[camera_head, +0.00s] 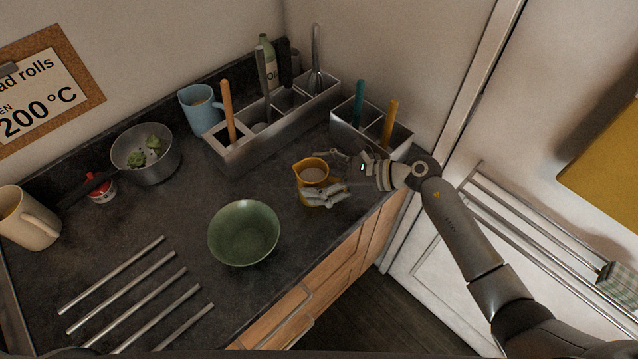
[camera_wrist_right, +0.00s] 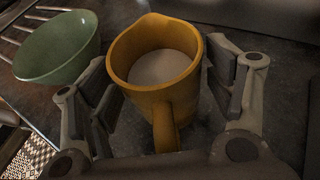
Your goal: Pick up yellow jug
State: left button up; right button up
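The yellow jug (camera_head: 312,173) stands upright on the dark counter, right of the green bowl. In the right wrist view the yellow jug (camera_wrist_right: 157,72) holds something pale, and its handle points toward my wrist. My right gripper (camera_head: 327,176) comes in from the right with its fingers on either side of the jug. In the right wrist view the fingers of this gripper (camera_wrist_right: 165,95) are spread, with dark pads left and right of the jug and a visible gap at least on the left. My left gripper is not in view.
A green bowl (camera_head: 244,233) stands close by on the left. Behind are metal utensil holders (camera_head: 272,134) and (camera_head: 345,130) with upright tools, a blue mug (camera_head: 201,110) and a steel pan (camera_head: 146,155). Metal bars (camera_head: 128,292) lie front left. The counter edge is near the jug.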

jog(key=c, duration=0.9)
jog(key=shift+c, duration=0.3)
jog(key=shift+w+r, duration=0.1)
jog(key=shift+r, duration=0.15)
jog(key=shift+r+b, duration=0.9)
jog(key=shift+r, duration=0.15)
jog(key=shift+s+r, duration=0.2)
jog(key=shift+r, duration=0.25)
jog(key=s+d+r+b, duration=0.4)
jog(key=s+r, duration=0.5)
jog(key=s, duration=0.3)
jog(key=shift+b+v, duration=0.4)
jog(key=shift+v, duration=0.45)
jog(key=shift+s, duration=0.15)
